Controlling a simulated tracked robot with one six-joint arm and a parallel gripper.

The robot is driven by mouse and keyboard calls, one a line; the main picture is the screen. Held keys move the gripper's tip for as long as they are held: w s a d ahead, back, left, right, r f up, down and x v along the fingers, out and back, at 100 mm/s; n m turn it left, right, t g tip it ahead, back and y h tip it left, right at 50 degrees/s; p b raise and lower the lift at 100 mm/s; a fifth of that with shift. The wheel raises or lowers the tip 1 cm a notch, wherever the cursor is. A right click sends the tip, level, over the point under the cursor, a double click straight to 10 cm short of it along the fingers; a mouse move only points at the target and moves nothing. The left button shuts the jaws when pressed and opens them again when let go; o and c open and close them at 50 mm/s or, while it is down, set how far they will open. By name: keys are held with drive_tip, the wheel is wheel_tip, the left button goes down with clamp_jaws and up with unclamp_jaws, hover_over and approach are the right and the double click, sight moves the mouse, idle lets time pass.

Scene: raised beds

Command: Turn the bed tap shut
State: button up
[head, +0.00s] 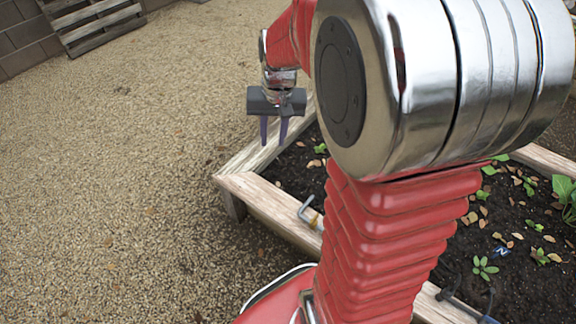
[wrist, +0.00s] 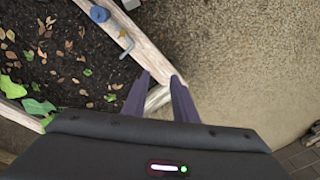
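The bed tap (head: 309,213) sits on the wooden rim of the raised bed (head: 263,203), just left of my arm in the head view. Its bent metal lever shows, and my arm hides part of the area beside it. In the wrist view the tap (wrist: 126,46) is on the rim at upper left, ahead of the fingers. My gripper (head: 273,140) is open and empty, with its purple fingers pointing down near the bed's corner. In the wrist view the gripper (wrist: 159,82) has a clear gap between its fingertips and is apart from the tap.
A blue round object (wrist: 99,14) sits on the rim beyond the tap. Dark soil (head: 516,220) with seedlings and dry leaves fills the bed. Open gravel (head: 120,180) lies to the left. A wooden pallet (head: 95,22) leans at the back by a block wall (head: 25,40).

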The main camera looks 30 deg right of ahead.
drive_tip(key=w+d+f+m+g, duration=0.1)
drive_tip(key=w+d+f+m, duration=0.15)
drive_tip(key=d+f, duration=0.55)
drive_tip(key=m+g+y, duration=0.2)
drive_tip(key=m+y, duration=0.1)
drive_tip(key=m, duration=0.1)
hover_over(315, 217)
drive_tip(key=w+d, duration=0.3)
drive_tip(key=w, duration=0.2)
wheel_tip(315, 217, down, 18)
drive_tip(key=f, duration=0.1)
drive_tip(key=s+d+f+m, duration=0.1)
drive_tip(key=s+d+f, duration=0.1)
drive_tip(key=f, duration=0.7)
drive_tip(key=shift+s+d+m+y, duration=0.25)
drive_tip(key=shift+s+m+y, duration=0.15)
drive_tip(key=shift+s, duration=0.15)
drive_tip(key=x, duration=1.4)
drive_tip(key=shift+r, duration=0.1)
drive_tip(key=shift+c, duration=0.2)
clamp_jaws()
drive_tip(key=shift+s+a, duration=0.1)
